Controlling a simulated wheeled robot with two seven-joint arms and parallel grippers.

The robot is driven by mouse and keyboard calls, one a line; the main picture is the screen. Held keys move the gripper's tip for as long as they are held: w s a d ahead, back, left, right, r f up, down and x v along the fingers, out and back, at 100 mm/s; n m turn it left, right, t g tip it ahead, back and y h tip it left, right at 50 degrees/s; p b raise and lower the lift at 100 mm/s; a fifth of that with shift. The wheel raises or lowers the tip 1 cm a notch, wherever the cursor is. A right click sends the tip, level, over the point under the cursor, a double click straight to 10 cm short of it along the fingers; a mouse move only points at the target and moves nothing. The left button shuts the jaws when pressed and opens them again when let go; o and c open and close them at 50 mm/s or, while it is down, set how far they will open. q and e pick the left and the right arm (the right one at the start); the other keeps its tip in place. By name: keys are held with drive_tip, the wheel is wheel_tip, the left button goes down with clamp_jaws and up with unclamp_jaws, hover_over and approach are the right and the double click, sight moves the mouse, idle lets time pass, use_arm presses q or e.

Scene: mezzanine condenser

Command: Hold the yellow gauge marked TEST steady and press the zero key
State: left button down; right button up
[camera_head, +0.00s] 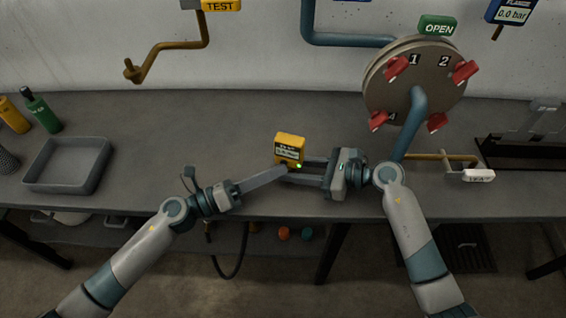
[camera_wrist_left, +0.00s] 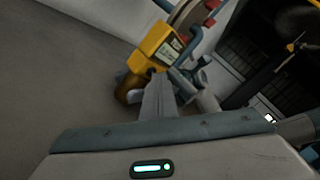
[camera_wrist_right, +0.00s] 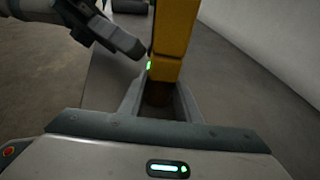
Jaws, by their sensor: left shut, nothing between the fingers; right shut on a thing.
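A yellow gauge (camera_head: 290,146) with a small display stands upright above the bench's front half. Its print is too small to read. A green lit spot shows low on its face. My right gripper (camera_head: 292,170) is shut on the gauge's lower part; the right wrist view shows the yellow body (camera_wrist_right: 174,40) between the fingers. My left gripper (camera_head: 283,170) is shut and empty, its tips close to the gauge's lower front. In the left wrist view the gauge (camera_wrist_left: 154,48) is just beyond those tips; I cannot tell whether they touch. The zero key is not clearly distinguishable.
A yellow TEST tag (camera_head: 221,6) hangs by a brown pipe (camera_head: 170,46). A round plate (camera_head: 415,80) with red handles and a blue pipe stands at right. A grey tray (camera_head: 68,165) and bottles (camera_head: 43,113) sit at left. The bench middle (camera_head: 230,125) is clear.

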use_arm(q)
drive_tip(key=shift+s, duration=0.1)
use_arm(e)
drive_tip(key=shift+f, duration=0.15)
use_arm(q)
drive_tip(key=shift+s+a, duration=0.25)
drive_tip(key=shift+s, duration=0.35)
drive_tip(key=shift+s, duration=0.1)
drive_tip(key=shift+s+a, duration=0.25)
drive_tip(key=shift+s, duration=0.5)
drive_tip(key=shift+s+a, duration=0.25)
drive_tip(key=shift+s, duration=0.55)
drive_tip(key=shift+s+a, duration=0.25)
drive_tip(key=shift+s, duration=0.5)
use_arm(e)
drive_tip(key=o, duration=0.9)
drive_tip(key=v, duration=1.2)
